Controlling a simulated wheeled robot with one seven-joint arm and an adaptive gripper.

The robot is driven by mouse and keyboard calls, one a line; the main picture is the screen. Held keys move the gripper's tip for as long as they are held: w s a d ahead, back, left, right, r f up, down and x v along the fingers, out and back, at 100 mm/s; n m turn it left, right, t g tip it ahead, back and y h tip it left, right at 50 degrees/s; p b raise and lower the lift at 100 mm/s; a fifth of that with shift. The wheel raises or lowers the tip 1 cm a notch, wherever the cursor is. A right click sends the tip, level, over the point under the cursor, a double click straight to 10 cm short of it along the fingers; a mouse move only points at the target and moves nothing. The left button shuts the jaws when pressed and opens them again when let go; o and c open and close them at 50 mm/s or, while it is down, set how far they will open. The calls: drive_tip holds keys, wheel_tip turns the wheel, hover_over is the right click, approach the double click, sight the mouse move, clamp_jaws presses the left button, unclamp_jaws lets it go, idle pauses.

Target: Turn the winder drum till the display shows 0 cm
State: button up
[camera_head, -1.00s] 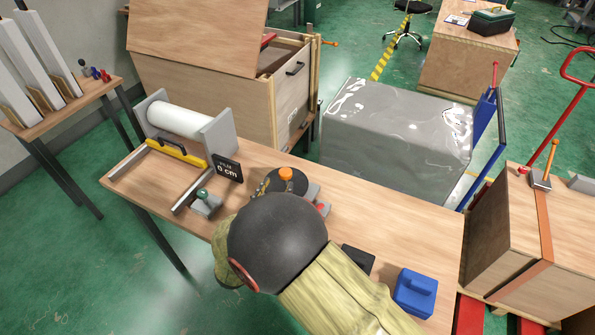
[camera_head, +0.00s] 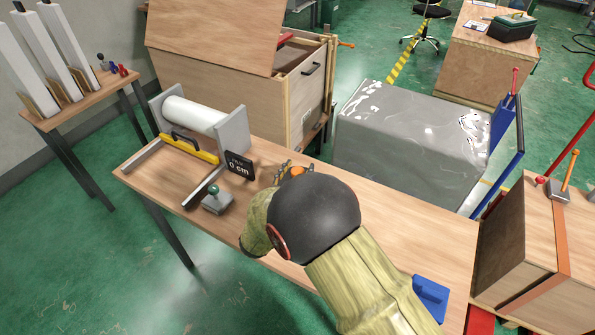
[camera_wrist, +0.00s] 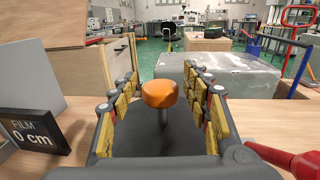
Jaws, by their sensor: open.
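The display (camera_head: 239,165) reads "FILM 0 cm" on the workbench; it also shows at the left of the wrist view (camera_wrist: 34,134). An orange knob (camera_head: 297,170) on a thin post shows just beyond my gripper in the head view. In the wrist view the knob (camera_wrist: 160,94) stands between the fingers of my gripper (camera_wrist: 161,78). My gripper is open, with fingers apart on both sides of the knob and no clear contact. The winder drum under the knob is mostly hidden by my arm in the head view.
A white film roll (camera_head: 195,114) sits in a grey stand behind a yellow bar (camera_head: 188,148). A green-knobbed grey block (camera_head: 216,201) is left of my arm. A red handle (camera_wrist: 290,160) is close at the wrist view's lower right. A blue block (camera_head: 430,297) lies at the bench's right.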

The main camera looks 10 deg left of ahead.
drive_tip(key=shift+c, duration=0.6)
clamp_jaws()
